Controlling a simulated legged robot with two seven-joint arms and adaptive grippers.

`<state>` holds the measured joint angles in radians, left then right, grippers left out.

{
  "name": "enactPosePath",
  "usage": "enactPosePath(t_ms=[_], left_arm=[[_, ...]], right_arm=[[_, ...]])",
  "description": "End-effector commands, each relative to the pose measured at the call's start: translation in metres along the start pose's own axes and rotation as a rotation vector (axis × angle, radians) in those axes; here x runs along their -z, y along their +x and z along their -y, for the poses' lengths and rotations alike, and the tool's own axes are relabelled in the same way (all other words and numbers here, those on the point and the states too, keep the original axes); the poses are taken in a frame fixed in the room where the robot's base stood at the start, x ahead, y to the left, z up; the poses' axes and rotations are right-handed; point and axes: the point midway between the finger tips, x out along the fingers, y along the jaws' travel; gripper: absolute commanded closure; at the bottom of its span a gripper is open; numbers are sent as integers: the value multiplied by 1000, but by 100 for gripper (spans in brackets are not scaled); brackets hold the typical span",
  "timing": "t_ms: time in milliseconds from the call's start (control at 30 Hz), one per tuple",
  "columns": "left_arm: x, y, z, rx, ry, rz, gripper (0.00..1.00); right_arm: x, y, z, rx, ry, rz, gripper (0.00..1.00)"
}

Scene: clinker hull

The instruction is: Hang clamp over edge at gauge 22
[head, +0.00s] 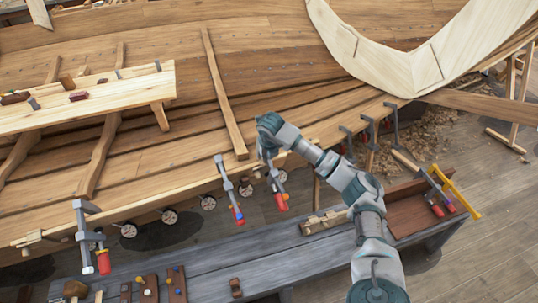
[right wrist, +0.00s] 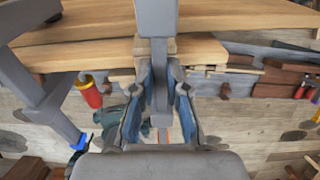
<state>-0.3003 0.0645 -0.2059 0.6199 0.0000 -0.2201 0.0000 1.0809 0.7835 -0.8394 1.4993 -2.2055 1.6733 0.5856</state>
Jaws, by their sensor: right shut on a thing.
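My right gripper (head: 270,165) is at the hull's lower plank edge, right of the middle of the head view. It is shut on a grey bar clamp (head: 276,184) with a red handle hanging down. In the right wrist view the clamp's bar (right wrist: 157,60) stands upright between the fingers, in front of the plank edge (right wrist: 100,55). I cannot tell whether its jaw rests over the edge. Round gauges (head: 208,202) line the edge; one (head: 282,176) is beside the held clamp. Their numbers are too small to read. My left gripper is not in view.
Another clamp (head: 228,188) hangs just left, a larger one (head: 85,235) at far left, and several (head: 368,130) to the right. Below is a grey bench (head: 215,262) with tools, a brown tray (head: 408,212) and more clamps (head: 438,190). A loose batten (head: 224,95) leans on the hull.

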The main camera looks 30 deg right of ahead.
Motion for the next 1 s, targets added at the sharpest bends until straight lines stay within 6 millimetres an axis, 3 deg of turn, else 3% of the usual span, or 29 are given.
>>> enactPosePath(t_ms=[433, 767, 800, 867, 900, 1000], left_arm=[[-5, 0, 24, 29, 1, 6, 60], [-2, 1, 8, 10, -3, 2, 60], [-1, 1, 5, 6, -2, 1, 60], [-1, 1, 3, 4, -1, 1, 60], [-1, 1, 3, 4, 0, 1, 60], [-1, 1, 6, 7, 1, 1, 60]], right_arm=[[1, 2, 4, -8, 1, 4, 100], [5, 3, 3, -7, 0, 2, 100], [5, 3, 3, -6, 0, 1, 76], [5, 3, 2, -5, 0, 1, 61], [5, 3, 1, -4, 0, 1, 57], [5, 2, 0, -4, -1, 1, 57]])
